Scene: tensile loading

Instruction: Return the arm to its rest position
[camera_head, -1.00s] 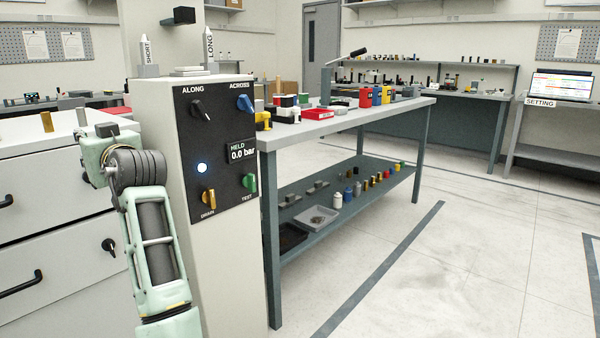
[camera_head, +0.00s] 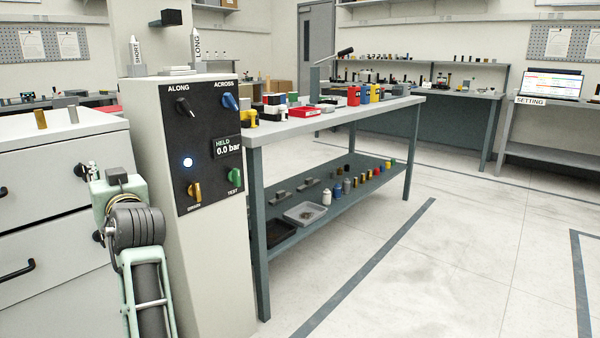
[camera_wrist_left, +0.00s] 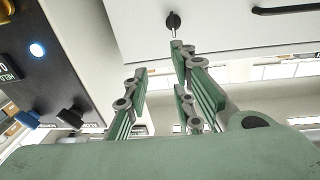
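My left arm rises from the bottom left of the head view, in front of the white drawer cabinet (camera_head: 60,185) and beside the control column (camera_head: 205,265). Its gripper (camera_head: 92,172) is partly hidden behind the wrist there. In the left wrist view the green fingers of the left gripper (camera_wrist_left: 157,65) stand apart with nothing between them. The cabinet front and a dark lock or knob show beyond the fingertips. My right gripper is in neither view.
The control panel (camera_head: 209,150) has several knobs, a lit button and a display reading "HELD 0.0 bar". A workbench (camera_head: 340,112) with parts on top and on its lower shelf stands to the right. The floor (camera_head: 450,260) further right is clear.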

